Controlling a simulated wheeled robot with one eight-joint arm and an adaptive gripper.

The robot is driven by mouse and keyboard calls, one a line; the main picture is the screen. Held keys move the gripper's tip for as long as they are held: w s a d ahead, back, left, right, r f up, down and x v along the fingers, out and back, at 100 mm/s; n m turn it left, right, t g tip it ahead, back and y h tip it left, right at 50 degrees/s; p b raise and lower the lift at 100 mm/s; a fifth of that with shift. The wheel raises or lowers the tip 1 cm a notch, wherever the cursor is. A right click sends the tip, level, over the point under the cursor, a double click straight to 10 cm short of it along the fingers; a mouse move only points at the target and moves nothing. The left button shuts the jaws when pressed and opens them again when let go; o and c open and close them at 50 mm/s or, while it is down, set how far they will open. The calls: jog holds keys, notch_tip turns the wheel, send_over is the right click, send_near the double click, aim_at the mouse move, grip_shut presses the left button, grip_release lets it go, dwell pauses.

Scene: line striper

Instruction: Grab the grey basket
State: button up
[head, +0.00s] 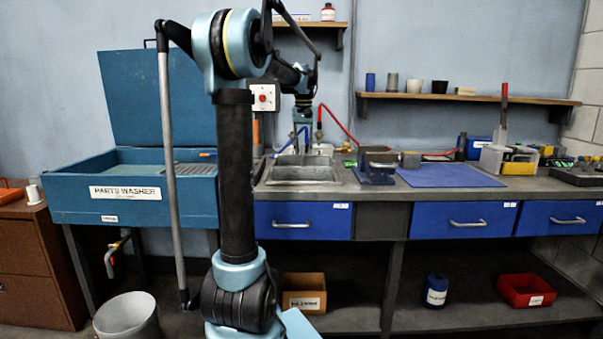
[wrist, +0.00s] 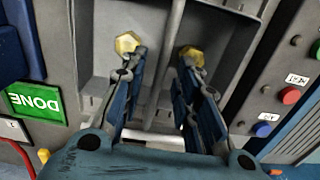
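A grey round open-topped bin (head: 128,318) stands on the floor at the lower left of the head view, cut off by the bottom edge. It is the only basket-like grey thing I can pick out. My gripper (wrist: 159,52) is open in the wrist view, its two dark-blue fingers spread apart with nothing between them. The fingers face a pale grey recessed surface (wrist: 160,88); I cannot tell whether this is part of a basket. In the head view my arm reaches toward the back wall above the sink, and the fingers cannot be made out clearly.
A blue parts washer (head: 75,203) stands at left, beside a brown cabinet (head: 30,270). A workbench with a sink (head: 302,172), a blue mat (head: 450,176) and several tools runs right. A green DONE sign (wrist: 36,103) and a red button (wrist: 290,95) flank my gripper.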

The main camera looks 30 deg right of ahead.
jog(key=shift+f, duration=0.5)
grip_shut()
